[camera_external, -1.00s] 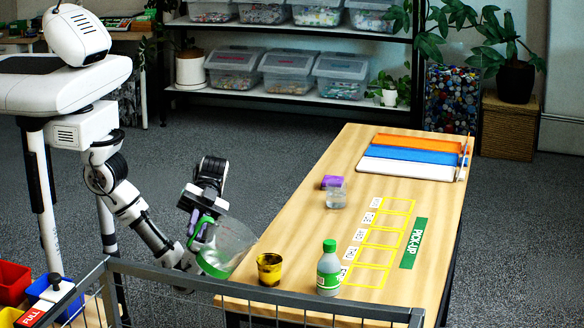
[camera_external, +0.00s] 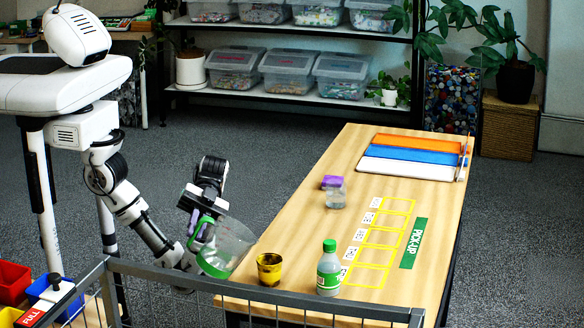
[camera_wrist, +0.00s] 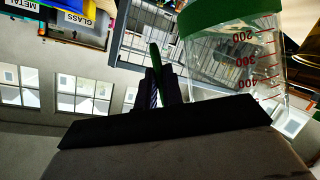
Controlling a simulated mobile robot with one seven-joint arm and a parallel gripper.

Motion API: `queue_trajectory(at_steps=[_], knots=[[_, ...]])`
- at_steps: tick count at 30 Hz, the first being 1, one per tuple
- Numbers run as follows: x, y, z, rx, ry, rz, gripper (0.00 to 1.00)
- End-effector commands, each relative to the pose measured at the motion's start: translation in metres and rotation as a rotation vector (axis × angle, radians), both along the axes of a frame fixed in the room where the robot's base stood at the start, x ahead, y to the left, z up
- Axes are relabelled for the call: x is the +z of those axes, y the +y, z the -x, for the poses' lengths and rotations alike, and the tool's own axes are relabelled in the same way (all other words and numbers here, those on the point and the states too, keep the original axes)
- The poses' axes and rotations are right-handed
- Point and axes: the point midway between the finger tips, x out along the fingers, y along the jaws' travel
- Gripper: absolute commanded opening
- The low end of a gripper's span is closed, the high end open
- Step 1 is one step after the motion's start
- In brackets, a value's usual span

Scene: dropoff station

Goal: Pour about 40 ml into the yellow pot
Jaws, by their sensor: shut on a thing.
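The yellow pot (camera_external: 269,270) stands upright on the table near its front left corner, with dark marks on its side. My gripper (camera_external: 198,226) is shut on the green handle of a clear jug (camera_external: 232,243), just left of the pot. The jug has a green rim and is tilted. In the wrist view the jug (camera_wrist: 232,60) shows red volume marks, and my gripper (camera_wrist: 160,85) is around the green handle. The liquid level inside the jug is hard to tell. I cannot see any stream falling into the pot.
A green-and-white bottle (camera_external: 328,270) stands right of the pot. A small clear container (camera_external: 335,197) and a purple block (camera_external: 332,182) are farther back. A metal railing (camera_external: 250,292) runs along the front. Coloured trays (camera_external: 410,160) lie at the far end.

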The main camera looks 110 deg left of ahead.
Motion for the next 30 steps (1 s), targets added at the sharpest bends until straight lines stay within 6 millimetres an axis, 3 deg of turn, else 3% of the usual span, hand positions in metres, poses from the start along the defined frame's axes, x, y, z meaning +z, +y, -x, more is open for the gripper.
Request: queue_trajectory(at_steps=[5,11,21,30], knots=[[-0.002,0.0,0.001,0.0,-0.01,-0.003,0.0],[-0.018,-0.004,0.008,-0.001,-0.081,-0.035,0.0],[-0.047,-0.015,0.033,0.0,-0.383,-0.171,0.0],[-0.058,-0.018,0.038,0.002,-0.511,-0.229,0.0]])
